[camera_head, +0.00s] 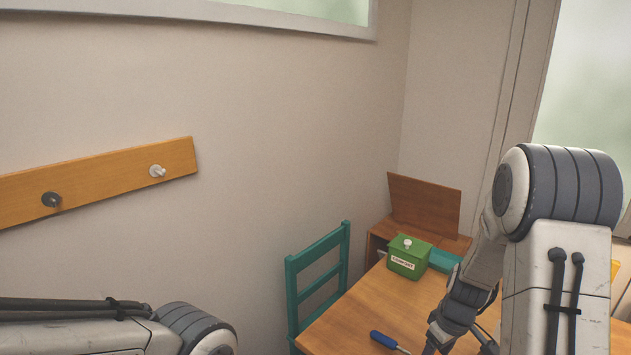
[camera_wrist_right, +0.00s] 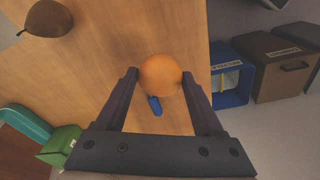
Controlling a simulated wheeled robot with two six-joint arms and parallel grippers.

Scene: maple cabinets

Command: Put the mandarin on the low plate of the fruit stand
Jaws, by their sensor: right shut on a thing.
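The mandarin (camera_wrist_right: 160,75) is a round orange fruit in the right wrist view. My right gripper (camera_wrist_right: 159,76) is shut on it, with one finger on each side. The wooden table top (camera_wrist_right: 105,60) shows behind the fruit; the gap between them is hard to judge. In the head view the mandarin cannot be made out, and my right arm reaches down over the table at the right. The fruit stand and its low plate are in neither view. My left arm shows at the lower left of the head view, but its gripper is out of frame.
A blue-handled tool (camera_head: 388,342) lies on the table. A green labelled box (camera_head: 408,258) stands at the table's far end, near a teal chair (camera_head: 318,270).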

